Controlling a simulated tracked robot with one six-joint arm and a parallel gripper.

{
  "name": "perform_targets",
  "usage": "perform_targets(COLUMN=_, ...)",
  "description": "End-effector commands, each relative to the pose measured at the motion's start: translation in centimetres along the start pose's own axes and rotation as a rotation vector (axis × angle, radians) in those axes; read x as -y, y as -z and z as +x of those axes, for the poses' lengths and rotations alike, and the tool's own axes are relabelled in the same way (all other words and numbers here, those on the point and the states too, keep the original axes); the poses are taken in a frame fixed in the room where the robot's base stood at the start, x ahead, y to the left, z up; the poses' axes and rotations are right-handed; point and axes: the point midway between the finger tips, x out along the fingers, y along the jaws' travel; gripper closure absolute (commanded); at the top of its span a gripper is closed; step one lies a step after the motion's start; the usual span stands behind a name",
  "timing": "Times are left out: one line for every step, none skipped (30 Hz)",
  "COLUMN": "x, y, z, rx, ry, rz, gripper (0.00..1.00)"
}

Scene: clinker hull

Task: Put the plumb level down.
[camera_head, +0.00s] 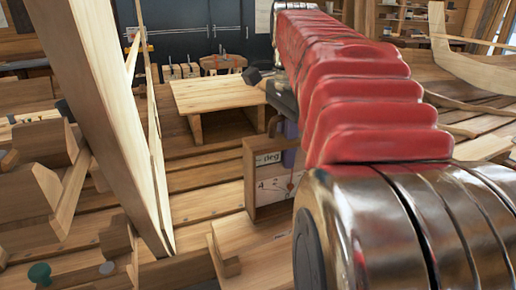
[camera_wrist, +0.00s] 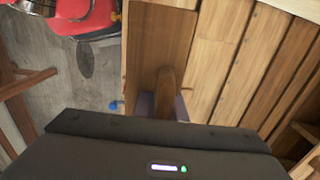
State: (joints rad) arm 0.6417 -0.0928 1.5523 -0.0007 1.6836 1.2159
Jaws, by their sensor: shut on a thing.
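The plumb level (camera_head: 262,178) is a wooden board with a pale face that carries a dial, a "4" and "deg". It stands upright in the head view, partly hidden on its right by my arm. My gripper (camera_head: 289,158) shows there as a purple patch at the level's upper right. In the wrist view my gripper (camera_wrist: 168,106) is shut on a raised wooden part of the plumb level (camera_wrist: 160,35). I cannot tell whether the level's lower edge touches the planks.
A low wooden bench (camera_head: 215,95) stands behind the level on the plank floor (camera_head: 205,180). Tall pale boards (camera_head: 105,100) rise at the left. A green peg (camera_head: 39,273) is at the front left. Curved hull timbers (camera_head: 470,70) lie at the right.

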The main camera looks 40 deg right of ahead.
Motion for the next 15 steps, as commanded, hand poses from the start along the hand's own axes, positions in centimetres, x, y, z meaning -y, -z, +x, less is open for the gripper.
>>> perform_targets(x=0.00, y=0.01, z=-0.06, rx=0.000, ry=0.001, rz=0.000, gripper=1.00)
perform_targets(x=0.00, y=0.01, z=-0.06, rx=0.000, ry=0.001, rz=0.000, gripper=1.00)
perform_targets(x=0.00, y=0.01, z=-0.06, rx=0.000, ry=0.001, rz=0.000, gripper=1.00)
perform_targets(x=0.00, y=0.01, z=-0.04, rx=0.000, ry=0.001, rz=0.000, gripper=1.00)
perform_targets(x=-0.01, y=0.01, z=0.02, rx=0.000, ry=0.001, rz=0.000, gripper=1.00)
perform_targets(x=-0.02, y=0.01, z=0.11, rx=0.000, ry=0.000, rz=0.000, gripper=1.00)
perform_targets(x=-0.02, y=0.01, z=0.18, rx=0.000, ry=0.000, rz=0.000, gripper=1.00)
perform_targets(x=-0.02, y=0.01, z=0.24, rx=0.000, ry=0.000, rz=0.000, gripper=1.00)
perform_targets(x=-0.02, y=0.01, z=0.32, rx=0.000, ry=0.000, rz=0.000, gripper=1.00)
perform_targets(x=-0.02, y=0.01, z=0.38, rx=0.000, ry=0.000, rz=0.000, gripper=1.00)
perform_targets(x=-0.02, y=0.01, z=0.44, rx=0.000, ry=0.000, rz=0.000, gripper=1.00)
perform_targets(x=-0.01, y=0.02, z=0.51, rx=0.000, ry=0.001, rz=0.000, gripper=1.00)
perform_targets(x=0.00, y=0.02, z=0.57, rx=0.000, ry=0.001, rz=0.000, gripper=1.00)
perform_targets(x=0.00, y=0.02, z=0.64, rx=0.000, ry=0.000, rz=0.000, gripper=0.89)
perform_targets(x=0.01, y=0.02, z=0.62, rx=0.000, ry=0.001, rz=0.000, gripper=0.86)
